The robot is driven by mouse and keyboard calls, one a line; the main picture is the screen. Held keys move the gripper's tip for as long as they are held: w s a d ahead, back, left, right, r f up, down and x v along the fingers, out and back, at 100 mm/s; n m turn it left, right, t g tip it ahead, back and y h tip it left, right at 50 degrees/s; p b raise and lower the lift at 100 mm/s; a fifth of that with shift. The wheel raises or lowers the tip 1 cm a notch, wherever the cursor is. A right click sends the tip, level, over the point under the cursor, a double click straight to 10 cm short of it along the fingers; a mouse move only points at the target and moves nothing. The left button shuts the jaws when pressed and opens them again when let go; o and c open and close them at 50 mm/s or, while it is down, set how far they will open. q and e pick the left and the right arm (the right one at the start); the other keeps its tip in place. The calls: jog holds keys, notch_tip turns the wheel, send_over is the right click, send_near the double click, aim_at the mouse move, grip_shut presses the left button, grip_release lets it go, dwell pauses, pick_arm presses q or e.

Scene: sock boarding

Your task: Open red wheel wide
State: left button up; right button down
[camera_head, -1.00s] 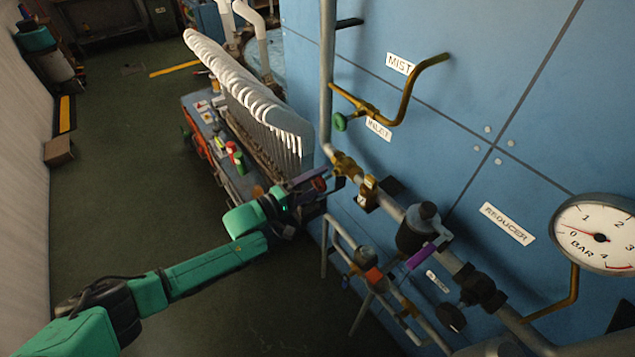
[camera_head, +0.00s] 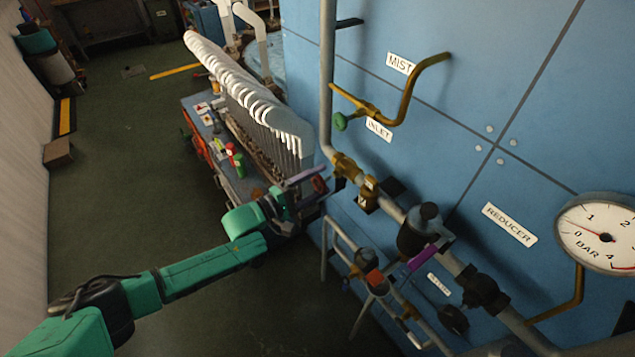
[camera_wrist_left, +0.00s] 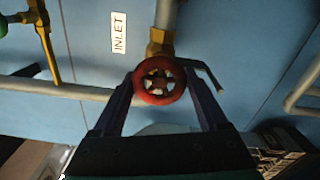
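The red wheel (camera_head: 319,184) sits at the end of a brass valve (camera_head: 346,167) on the pipe, near the left edge of the blue panel. In the left wrist view the red wheel (camera_wrist_left: 159,81) faces the camera, with the brass fitting behind it. My left gripper (camera_head: 312,185) is at the wheel, its fingers on opposite sides of the rim. In the left wrist view both fingers of the gripper (camera_wrist_left: 160,85) meet the rim's edges, and the wheel fills the gap between them. My right gripper is not in view.
A green knob (camera_head: 340,121) on the brass inlet pipe is above the wheel. The reducer (camera_head: 420,232) and a pressure gauge (camera_head: 603,234) are to the right. A rack of white forms (camera_head: 250,95) stands behind. Pipe rails (camera_head: 340,235) stand below.

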pick_arm(q)
jog(key=shift+o, duration=1.4)
jog(key=shift+a, duration=0.1)
jog(key=b+v, duration=0.2)
jog(key=v, duration=1.2)
jog(key=shift+s+b, duration=0.25)
jog(key=shift+b, duration=0.05)
jog(key=shift+a, duration=0.15)
